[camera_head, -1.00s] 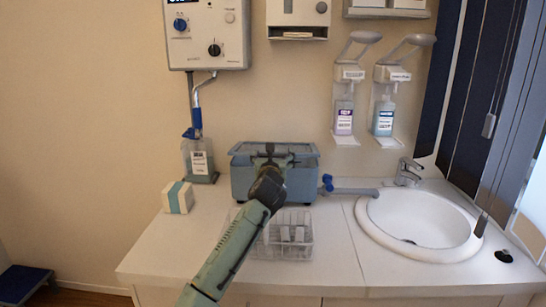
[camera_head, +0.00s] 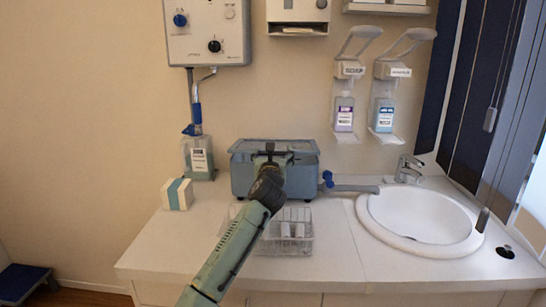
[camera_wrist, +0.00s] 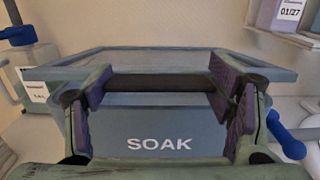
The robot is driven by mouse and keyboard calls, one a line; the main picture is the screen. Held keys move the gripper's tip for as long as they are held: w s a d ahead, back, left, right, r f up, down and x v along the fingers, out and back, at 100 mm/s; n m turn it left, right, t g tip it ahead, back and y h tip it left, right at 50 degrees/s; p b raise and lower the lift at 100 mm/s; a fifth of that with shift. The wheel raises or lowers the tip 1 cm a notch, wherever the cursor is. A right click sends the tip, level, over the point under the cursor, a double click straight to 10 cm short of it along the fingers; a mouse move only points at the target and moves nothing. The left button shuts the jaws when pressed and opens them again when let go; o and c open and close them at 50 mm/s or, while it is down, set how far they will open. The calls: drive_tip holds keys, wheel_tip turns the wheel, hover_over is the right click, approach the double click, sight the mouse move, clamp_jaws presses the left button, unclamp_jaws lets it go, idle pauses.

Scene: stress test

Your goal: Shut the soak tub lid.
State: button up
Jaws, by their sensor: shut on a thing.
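The blue-grey soak tub (camera_head: 240,183) stands on the counter against the wall; the word SOAK shows on its front (camera_wrist: 160,125) in the wrist view. Its lid (camera_head: 302,147) lies flat or nearly flat across the top, and also shows in the wrist view (camera_wrist: 190,60). I cannot tell whether its front edge touches the rim. My gripper (camera_head: 270,159) is at the tub's front top edge. In the wrist view its purple pads (camera_wrist: 160,86) are at both ends of the dark lid handle (camera_wrist: 150,82), shut on it.
A wire basket (camera_head: 290,238) stands in front of the tub, partly behind my arm. A small box (camera_head: 177,195) and a bottle (camera_head: 199,158) are to the left. A blue-ended tap or hose (camera_head: 345,188) and the sink (camera_head: 425,218) are to the right.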

drive_tip(key=shift+f+t+b, duration=0.4)
drive_tip(key=shift+f+b, duration=0.55)
drive_tip(key=o, duration=1.7)
drive_tip(key=s, duration=0.4)
drive_tip(key=s+f, duration=0.1)
drive_tip(key=s, duration=0.7)
drive_tip(key=shift+f, duration=0.15)
drive_tip(key=shift+c, duration=0.3)
